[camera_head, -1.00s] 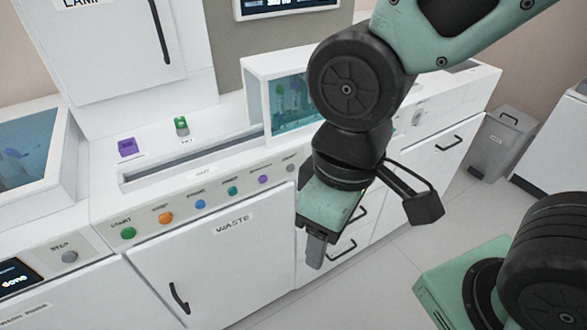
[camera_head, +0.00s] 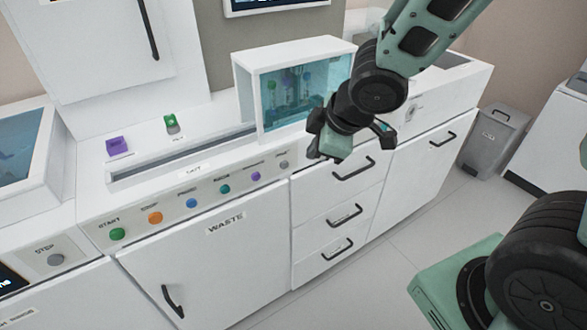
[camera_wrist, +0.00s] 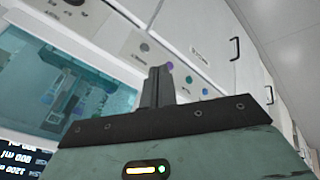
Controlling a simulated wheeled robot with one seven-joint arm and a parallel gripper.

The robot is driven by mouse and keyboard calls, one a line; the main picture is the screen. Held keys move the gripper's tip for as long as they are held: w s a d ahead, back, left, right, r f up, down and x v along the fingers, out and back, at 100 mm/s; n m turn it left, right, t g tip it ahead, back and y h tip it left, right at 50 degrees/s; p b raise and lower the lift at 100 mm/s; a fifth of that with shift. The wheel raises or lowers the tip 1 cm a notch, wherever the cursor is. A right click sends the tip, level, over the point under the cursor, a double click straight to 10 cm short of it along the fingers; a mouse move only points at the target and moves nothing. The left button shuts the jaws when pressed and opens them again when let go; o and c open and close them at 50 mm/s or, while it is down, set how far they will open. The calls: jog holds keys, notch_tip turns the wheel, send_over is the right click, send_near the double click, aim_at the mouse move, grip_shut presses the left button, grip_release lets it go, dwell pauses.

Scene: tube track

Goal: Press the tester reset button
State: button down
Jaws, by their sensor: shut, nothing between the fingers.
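A row of small round buttons runs along the sloped front panel: green (camera_head: 117,234), orange (camera_head: 155,218), blue (camera_head: 191,203), teal (camera_head: 225,189), purple (camera_head: 256,176) and grey (camera_head: 284,165). Only START reads clearly; I cannot tell which button is the tester reset. My gripper (camera_head: 316,150) is right of the grey button, in front of the panel and apart from it. In the wrist view, my shut, empty fingers (camera_wrist: 157,86) stand upright in the picture, with the grey button (camera_wrist: 145,47) and purple button (camera_wrist: 170,66) beyond them.
A glass-fronted case (camera_head: 300,95) stands behind my gripper. Below are a WASTE door (camera_head: 215,265) and drawers with protruding handles (camera_head: 353,168). Another grey button (camera_head: 56,259) is on the left unit. A grey bin (camera_head: 490,140) stands right. The floor in front is clear.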

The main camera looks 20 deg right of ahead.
aim_at(284, 165)
jog(key=w+d+f+n+y+b, duration=0.1)
jog(key=d+f+n+y, duration=0.2)
jog(key=d+f+n, duration=0.1)
jog(key=shift+d+f+n+y, duration=0.2)
jog(key=shift+n+y, duration=0.1)
jog(key=shift+n, duration=0.4)
jog(key=shift+w+a+f+b, duration=0.4)
jog(key=shift+w+a+f, duration=0.45)
jog(key=shift+w+f, duration=0.5)
jog(key=shift+w+a+f+b, duration=0.35)
jog(key=shift+w+a+f, duration=0.65)
jog(key=shift+w, duration=0.45)
jog(key=shift+w+a+f+b, duration=0.4)
jog(key=shift+w+a+f, duration=0.35)
jog(key=shift+w+f, duration=0.65)
jog(key=shift+r, duration=0.1)
